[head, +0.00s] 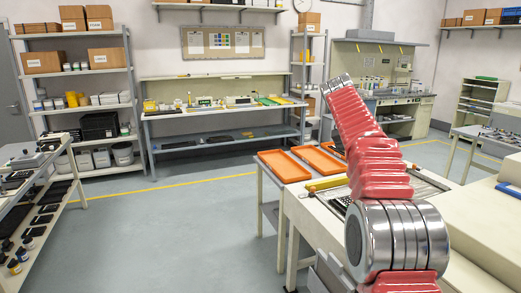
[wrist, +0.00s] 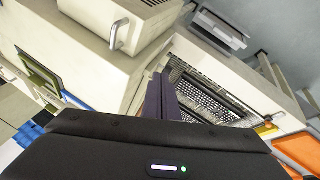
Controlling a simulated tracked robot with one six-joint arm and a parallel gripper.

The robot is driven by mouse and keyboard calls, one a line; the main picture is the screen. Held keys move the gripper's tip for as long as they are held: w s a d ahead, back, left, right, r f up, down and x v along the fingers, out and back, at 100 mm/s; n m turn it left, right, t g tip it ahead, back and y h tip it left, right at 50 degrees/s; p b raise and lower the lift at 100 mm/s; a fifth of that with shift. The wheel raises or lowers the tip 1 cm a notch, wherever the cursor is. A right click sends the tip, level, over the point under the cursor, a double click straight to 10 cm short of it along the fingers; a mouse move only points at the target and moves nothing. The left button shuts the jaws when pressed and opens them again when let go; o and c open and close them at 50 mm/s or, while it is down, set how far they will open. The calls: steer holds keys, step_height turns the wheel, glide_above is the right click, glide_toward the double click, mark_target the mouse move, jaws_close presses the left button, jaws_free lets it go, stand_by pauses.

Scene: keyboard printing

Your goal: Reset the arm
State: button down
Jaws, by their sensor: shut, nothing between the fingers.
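My gripper (wrist: 162,88) shows in the wrist view as two dark purple fingers closed together, with nothing between them. Behind the fingers is a dark keyboard (wrist: 215,103) in a metal frame on a pale machine or bench; the gap between fingers and keyboard cannot be told. In the head view my red arm rises from the lower right and leans up and left over the white bench. The gripper itself is not visible in the head view. A small part of the keyboard (head: 340,205) shows beside the arm.
A pale machine housing (head: 485,220) stands at the right; a housing with a handle (wrist: 118,35) is close in the wrist view. The grey floor (head: 180,230) at left is clear.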

steer(key=s+a+f+n+t+y, duration=0.2)
steer(key=a+f+n, duration=0.35)
steer(key=f, duration=0.45)
steer(key=s+a+f+n+t+y, duration=0.1)
steer(key=s+a, duration=0.3)
steer(key=s, duration=0.6)
steer(key=s+a+f+n+t+y, duration=0.1)
steer(key=s+a, duration=0.3)
steer(key=s, duration=0.7)
steer(key=s+a+f+n+t+y, duration=0.1)
steer(key=s+a+f+n+t, duration=0.1)
steer(key=s, duration=0.9)
steer(key=a+n, duration=0.1)
steer(key=a, duration=0.1)
steer(key=shift+a+f+t, duration=0.3)
steer(key=shift+a+f, duration=0.05)
steer(key=shift+a, duration=0.05)
